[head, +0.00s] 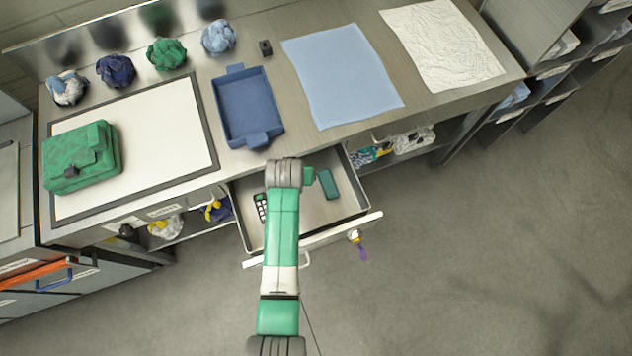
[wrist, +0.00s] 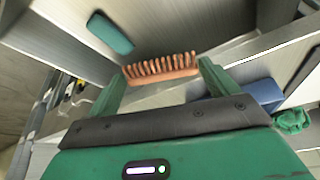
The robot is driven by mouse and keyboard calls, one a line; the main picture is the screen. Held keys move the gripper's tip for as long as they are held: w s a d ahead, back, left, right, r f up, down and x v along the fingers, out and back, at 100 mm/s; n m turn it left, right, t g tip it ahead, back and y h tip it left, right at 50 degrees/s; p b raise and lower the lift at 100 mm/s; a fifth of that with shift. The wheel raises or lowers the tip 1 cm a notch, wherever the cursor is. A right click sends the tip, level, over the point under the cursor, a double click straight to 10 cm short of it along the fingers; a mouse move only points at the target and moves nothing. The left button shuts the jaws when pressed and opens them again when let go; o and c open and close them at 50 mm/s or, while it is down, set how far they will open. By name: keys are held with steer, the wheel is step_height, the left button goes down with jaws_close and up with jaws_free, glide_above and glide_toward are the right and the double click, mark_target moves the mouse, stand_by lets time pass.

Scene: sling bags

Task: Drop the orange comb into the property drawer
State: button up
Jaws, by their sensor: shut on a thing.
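The orange comb (wrist: 162,73) is held crosswise between the two green fingers of my gripper (wrist: 163,77) in the wrist view, its teeth pointing up in that picture. In the head view my arm hides the comb and most of my gripper. The drawer (head: 316,210) under the bench is pulled open. My arm reaches over it, with its wrist near the drawer's back, by the bench edge. Inside the drawer lie a teal case (head: 327,184) and a dark keypad device (head: 262,207). The teal case also shows in the wrist view (wrist: 110,32).
On the bench are a green bag (head: 82,157) on a white mat (head: 160,135), a blue tray (head: 246,105), several cloth bundles, a light blue cloth (head: 342,75) and a crumpled white sheet (head: 442,45). A tag (head: 357,243) hangs by the drawer front.

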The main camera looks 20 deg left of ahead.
step_height(320, 180, down, 3)
steer(key=shift+f+b, duration=0.1)
steer(key=shift+b, duration=0.85)
steer(key=o, duration=0.8)
steer(key=shift+c, duration=0.2)
steer(key=p+v, duration=0.2)
steer(key=v, duration=0.6)
steer(key=shift+w, duration=0.1)
